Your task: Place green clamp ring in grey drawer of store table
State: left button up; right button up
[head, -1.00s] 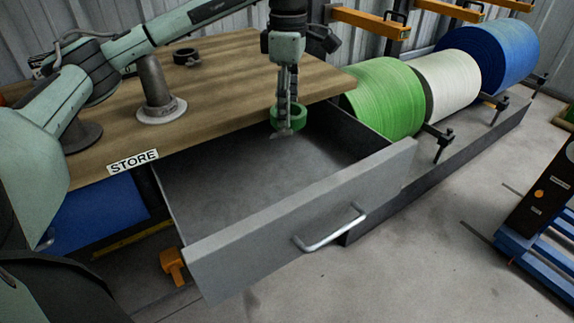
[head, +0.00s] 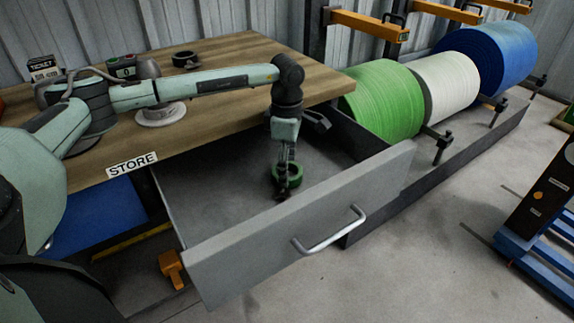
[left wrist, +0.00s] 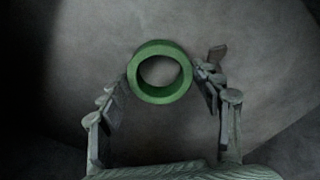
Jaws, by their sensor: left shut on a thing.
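The green clamp ring (head: 295,181) is between the fingers of my left gripper (head: 283,190), which is shut on it. In the left wrist view the green ring (left wrist: 160,97) shows as an open circle between the two fingers (left wrist: 162,85), with a grey surface behind it. The grey drawer (head: 300,222) of the store table is pulled open, and its floor looks bare. The ring is over the inside of the drawer, below the tabletop edge. I cannot tell whether it touches the drawer floor. My right gripper is not in view.
The wooden store table (head: 225,115) carries a grey spool-like part (head: 160,112) and a black ring (head: 186,60). Green (head: 383,100), white (head: 447,85) and blue (head: 490,58) rolls lie to the right of the drawer. The drawer handle (head: 330,235) sticks out in front.

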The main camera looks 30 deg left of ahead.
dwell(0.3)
pick_arm(q)
jog(key=o, duration=1.4)
jog(key=shift+f, duration=0.1)
notch_tip(320, 180, up, 12)
jog(key=shift+r, duration=0.2)
